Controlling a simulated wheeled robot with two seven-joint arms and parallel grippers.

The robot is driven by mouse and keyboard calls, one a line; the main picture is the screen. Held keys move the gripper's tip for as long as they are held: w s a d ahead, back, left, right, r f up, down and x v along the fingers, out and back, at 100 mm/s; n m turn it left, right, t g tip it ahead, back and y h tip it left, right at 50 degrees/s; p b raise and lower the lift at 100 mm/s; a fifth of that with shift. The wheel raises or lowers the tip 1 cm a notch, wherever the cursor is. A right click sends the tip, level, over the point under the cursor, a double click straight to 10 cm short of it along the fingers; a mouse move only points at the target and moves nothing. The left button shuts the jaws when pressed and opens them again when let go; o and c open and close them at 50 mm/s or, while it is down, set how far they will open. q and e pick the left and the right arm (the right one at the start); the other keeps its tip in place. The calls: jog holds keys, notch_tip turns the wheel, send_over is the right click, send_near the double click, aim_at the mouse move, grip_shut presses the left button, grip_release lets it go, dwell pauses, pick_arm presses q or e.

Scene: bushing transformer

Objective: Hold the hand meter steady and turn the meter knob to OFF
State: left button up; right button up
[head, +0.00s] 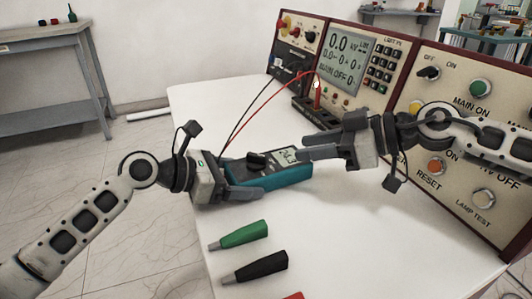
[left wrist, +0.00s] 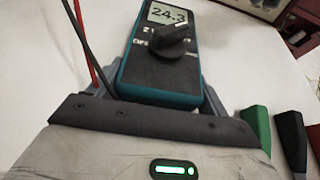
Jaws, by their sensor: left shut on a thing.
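The hand meter (head: 290,176), teal and black, lies on the white table with its display toward the right. It also shows in the left wrist view (left wrist: 160,78), where its screen reads about 24.3. Its black meter knob (head: 257,161) stands up from its face and is large in the left wrist view (left wrist: 172,40). The knob's labels are too small to read fully. My left gripper (head: 250,180) is shut on the meter's lower end, one finger along each side. My right gripper (head: 303,154) hovers by the meter's display end, apart from the knob; its finger gap is unclear.
Red and black leads (head: 262,98) run from the meter area to the test panel (head: 345,60) at the back. A control panel (head: 470,150) with buttons stands at right. Green (head: 240,235) and black (head: 258,267) handles lie in front. The table's left part is clear.

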aim_at(260, 155)
jog(key=x, duration=0.9)
jog(key=shift+w+a+f, duration=0.15)
jog(key=shift+a+f, duration=0.05)
jog(key=shift+a, duration=0.1)
grip_shut()
